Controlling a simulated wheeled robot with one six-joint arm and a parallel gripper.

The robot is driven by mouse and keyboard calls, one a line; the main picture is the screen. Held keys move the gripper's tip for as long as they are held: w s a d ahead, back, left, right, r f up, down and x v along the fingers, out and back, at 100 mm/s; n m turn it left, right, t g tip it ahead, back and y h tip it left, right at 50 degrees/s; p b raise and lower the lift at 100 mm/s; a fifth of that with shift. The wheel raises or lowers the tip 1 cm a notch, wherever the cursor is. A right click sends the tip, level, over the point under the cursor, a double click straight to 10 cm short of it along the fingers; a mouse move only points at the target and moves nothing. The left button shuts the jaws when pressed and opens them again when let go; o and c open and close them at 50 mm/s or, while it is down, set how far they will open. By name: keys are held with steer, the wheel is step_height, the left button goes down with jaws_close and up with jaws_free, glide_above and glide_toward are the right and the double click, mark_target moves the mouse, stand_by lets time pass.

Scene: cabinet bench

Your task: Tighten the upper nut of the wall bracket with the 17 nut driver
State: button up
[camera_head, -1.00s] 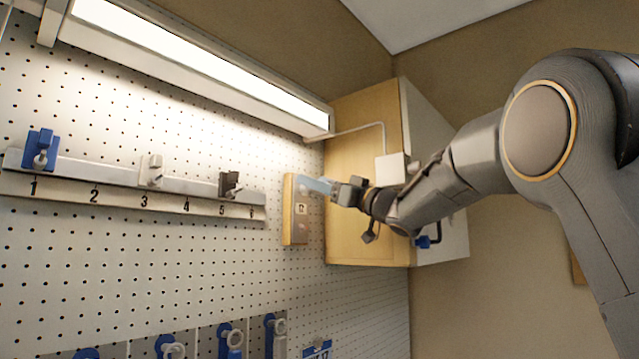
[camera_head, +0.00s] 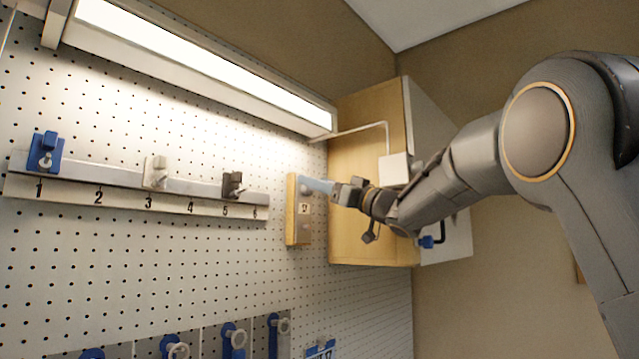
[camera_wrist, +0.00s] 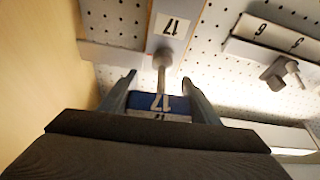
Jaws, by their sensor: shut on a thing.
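My gripper (camera_head: 338,190) is shut on the nut driver (camera_wrist: 160,102), whose blue handle bears the number 17. In the wrist view the driver's grey shaft (camera_wrist: 162,62) reaches from between my fingers to the wall bracket (camera_wrist: 186,8). The shaft's end meets the bracket near a label marked 17; whether it is seated on the nut I cannot tell. In the head view the wooden bracket board (camera_head: 291,225) stands upright on the pegboard, with my gripper at its upper part. The upper nut is hidden behind the driver's end.
A wooden cabinet (camera_head: 360,225) stands close to the right of the bracket, behind my arm. A numbered rail (camera_head: 120,198) with several holders is on the pegboard to the left. A lamp (camera_head: 215,70) hangs above. Blue-handled tools (camera_head: 234,340) hang below.

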steer(key=shift+w+d+r+m+t+h+p, duration=0.1)
steer(key=shift+m+t+h+p, duration=0.4)
steer(key=shift+m+p, duration=0.6)
steer(key=shift+m+t+h+p, duration=0.45)
steer(key=shift+m+p, duration=0.25)
steer(key=shift+m, duration=0.7)
steer(key=shift+w+d+m+t+h, duration=0.1)
steer(key=shift+m+t+h, duration=0.45)
steer(key=shift+m, duration=1.05)
steer(key=shift+w+m+t+h, duration=0.15)
steer(key=shift+m+h, duration=0.25)
steer(key=shift+m, duration=0.4)
steer(key=shift+m+t+h, duration=0.15)
steer(key=shift+m+h, duration=0.25)
steer(key=shift+m, duration=0.4)
